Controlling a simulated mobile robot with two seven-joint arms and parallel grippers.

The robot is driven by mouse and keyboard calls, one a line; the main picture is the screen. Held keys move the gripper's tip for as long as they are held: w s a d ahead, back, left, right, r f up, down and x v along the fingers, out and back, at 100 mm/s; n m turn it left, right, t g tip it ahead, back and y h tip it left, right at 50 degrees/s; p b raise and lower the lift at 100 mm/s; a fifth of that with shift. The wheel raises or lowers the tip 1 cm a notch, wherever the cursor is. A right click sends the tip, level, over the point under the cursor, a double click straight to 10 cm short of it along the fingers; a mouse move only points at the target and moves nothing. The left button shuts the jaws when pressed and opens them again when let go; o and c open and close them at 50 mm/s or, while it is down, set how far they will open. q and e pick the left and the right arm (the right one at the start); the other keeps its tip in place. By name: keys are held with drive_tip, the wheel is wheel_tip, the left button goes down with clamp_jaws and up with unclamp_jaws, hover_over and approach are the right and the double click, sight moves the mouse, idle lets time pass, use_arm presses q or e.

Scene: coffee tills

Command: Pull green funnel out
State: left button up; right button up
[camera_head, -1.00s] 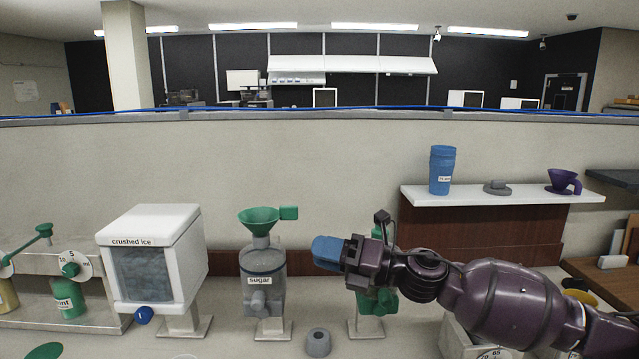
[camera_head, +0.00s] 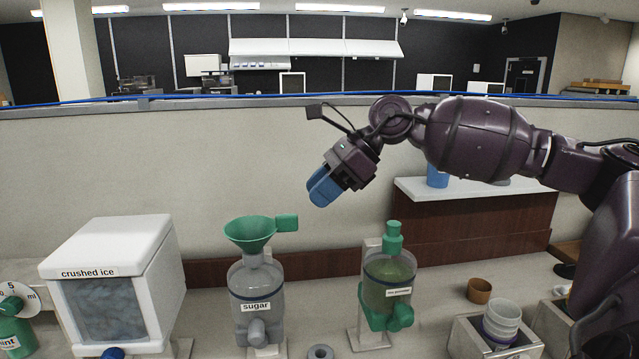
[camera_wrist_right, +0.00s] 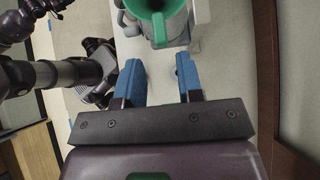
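The green funnel (camera_head: 250,232) sits upright in the top of the grey sugar dispenser (camera_head: 257,288), with its tab handle pointing right. My right gripper (camera_head: 322,190) is above and to the right of the funnel, apart from it, with its blue fingers tilted down and left. In the right wrist view the gripper (camera_wrist_right: 158,65) is open and empty. Part of the green funnel (camera_wrist_right: 158,30) shows beyond the fingertips at the top of that view. My left gripper does not show clearly in either view.
The white crushed ice box (camera_head: 118,280) stands left of the sugar dispenser. A green-topped dispenser (camera_head: 390,275) stands to the right. A small grey ring (camera_head: 320,352) lies in front. A white shelf (camera_head: 500,188) with a blue cup (camera_head: 437,177) is at the back right.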

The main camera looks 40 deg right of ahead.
sight(292, 214)
drive_tip(key=b+x, duration=0.1)
drive_tip(key=x, duration=0.6)
drive_tip(key=shift+b, duration=0.35)
drive_tip(key=shift+r, duration=0.1)
clamp_jaws()
drive_tip(key=shift+r, duration=0.2)
drive_tip(key=shift+r, duration=0.35)
drive_tip(key=shift+r+p, duration=0.15)
drive_tip(key=shift+p, duration=0.15)
